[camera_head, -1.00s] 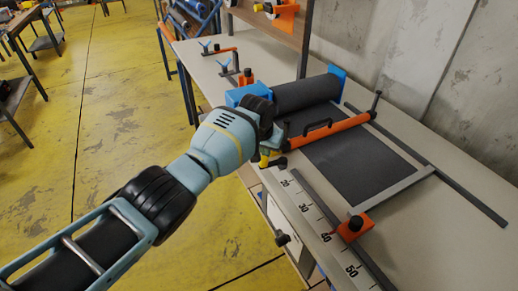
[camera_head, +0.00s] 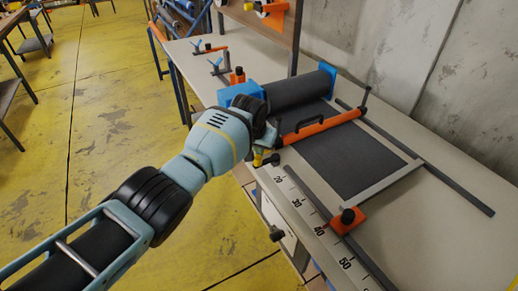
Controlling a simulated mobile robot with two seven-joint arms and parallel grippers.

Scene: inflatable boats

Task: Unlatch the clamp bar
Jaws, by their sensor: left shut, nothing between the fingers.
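The orange clamp bar (camera_head: 335,121) with its black handle lies across the dark sheet (camera_head: 345,160) in front of the roll. A dark lever (camera_head: 366,97) stands upright at its far right end. My left gripper (camera_head: 268,142) is at the bar's near left end, shut and empty. The hand hides most of that end and its fingertips are hard to make out. A dark knob (camera_head: 274,159) and a small yellow piece (camera_head: 258,157) show just below the hand; I cannot tell whether the fingers touch them. My right gripper is out of view.
A dark roll (camera_head: 295,92) sits between blue end blocks (camera_head: 240,94). A ruler strip (camera_head: 318,222) and an orange stop with a black knob (camera_head: 348,218) lie on the bench's near side. A concrete wall (camera_head: 440,75) stands behind. Yellow floor is open at left.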

